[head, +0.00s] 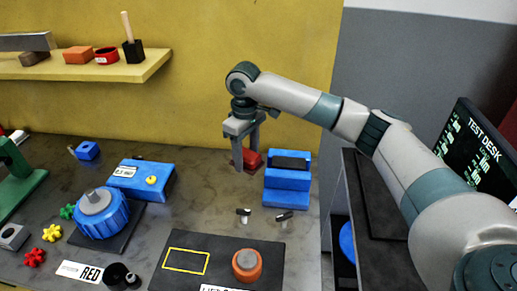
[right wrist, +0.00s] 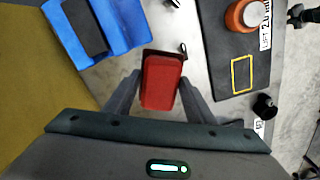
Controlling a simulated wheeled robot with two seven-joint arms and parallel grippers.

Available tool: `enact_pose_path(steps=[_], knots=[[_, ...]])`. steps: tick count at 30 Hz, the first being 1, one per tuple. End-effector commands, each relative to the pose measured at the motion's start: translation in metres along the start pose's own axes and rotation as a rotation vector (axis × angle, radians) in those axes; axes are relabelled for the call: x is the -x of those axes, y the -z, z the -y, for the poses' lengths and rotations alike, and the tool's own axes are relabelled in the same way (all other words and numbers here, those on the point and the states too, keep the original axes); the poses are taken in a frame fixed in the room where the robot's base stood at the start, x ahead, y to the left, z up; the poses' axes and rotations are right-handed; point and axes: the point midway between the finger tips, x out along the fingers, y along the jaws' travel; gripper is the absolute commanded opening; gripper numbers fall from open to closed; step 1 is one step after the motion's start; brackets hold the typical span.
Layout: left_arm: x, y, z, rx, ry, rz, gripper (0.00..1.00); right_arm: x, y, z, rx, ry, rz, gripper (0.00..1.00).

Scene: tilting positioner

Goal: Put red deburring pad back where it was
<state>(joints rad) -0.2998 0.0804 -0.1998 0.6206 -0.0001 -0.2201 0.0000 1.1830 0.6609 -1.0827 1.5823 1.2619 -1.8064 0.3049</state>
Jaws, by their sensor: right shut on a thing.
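The red deburring pad (head: 253,159) is between the fingers of my right gripper (head: 246,163), at the back of the bench. In the right wrist view the red pad (right wrist: 162,80) sits squarely between the two fingers, which are shut on it. In the right wrist view this blue holder (right wrist: 125,22) is at the upper left, apart from the red pad. I cannot tell whether the pad touches the bench. My left gripper is not in view.
A blue block with a yellow knob (head: 151,180) and a blue round positioner (head: 104,220) stand to the left. A dark mat with a yellow outline (head: 187,260) and an orange knob (head: 247,264) lies in front. Small black clips (head: 284,216) lie before the holder. A yellow shelf (head: 110,75) hangs at the back left.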

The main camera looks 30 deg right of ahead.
Motion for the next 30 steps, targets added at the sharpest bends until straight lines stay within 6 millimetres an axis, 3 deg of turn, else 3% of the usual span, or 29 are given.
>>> enact_pose_path(steps=[1, 9, 15, 21, 30], knots=[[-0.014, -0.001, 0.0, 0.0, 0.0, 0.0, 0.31, -0.01, -0.007, 0.014, -0.028, -0.003, -0.001, 0.29], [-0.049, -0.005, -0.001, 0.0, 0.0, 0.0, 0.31, -0.039, -0.059, 0.085, -0.245, -0.002, -0.001, 0.29], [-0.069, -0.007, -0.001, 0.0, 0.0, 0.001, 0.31, -0.061, -0.107, 0.124, -0.391, -0.001, -0.001, 0.29], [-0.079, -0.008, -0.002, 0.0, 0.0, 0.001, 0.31, -0.071, -0.138, 0.143, -0.481, 0.0, -0.001, 0.29], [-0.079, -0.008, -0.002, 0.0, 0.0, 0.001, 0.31, -0.073, -0.145, 0.147, -0.506, 0.001, 0.0, 0.29]])
